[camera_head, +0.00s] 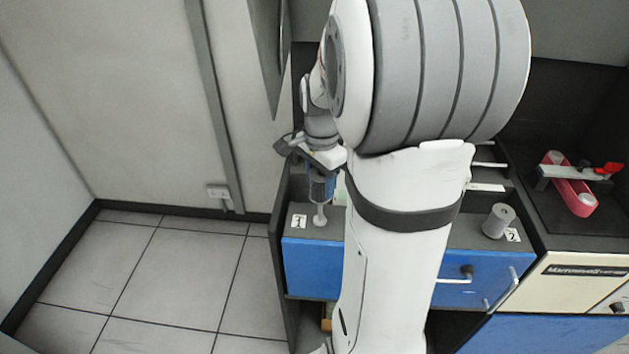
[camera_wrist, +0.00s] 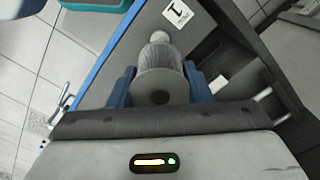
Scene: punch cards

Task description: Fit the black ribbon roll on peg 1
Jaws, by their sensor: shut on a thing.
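My gripper (camera_wrist: 158,88) is shut on a roll (camera_wrist: 160,72), with one blue finger on each side of it. The roll's near end is a pale grey disc with a dark centre; no black ribbon shows clearly on it. Peg 1 is a pale post (camera_head: 320,216) beside the label "1" (camera_head: 299,221) in the head view. My gripper (camera_head: 321,184) is right above this post. In the wrist view the pale rounded end of a post (camera_wrist: 159,37) shows just beyond the roll. I cannot tell whether the roll is around the post or only above it.
A grey roll (camera_head: 497,220) stands by the label "2" (camera_head: 512,235) on the right of the grey ledge. A red part (camera_head: 572,188) lies farther right. My arm hides the ledge's middle. A wall is close on the left, above open tiled floor (camera_head: 180,280).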

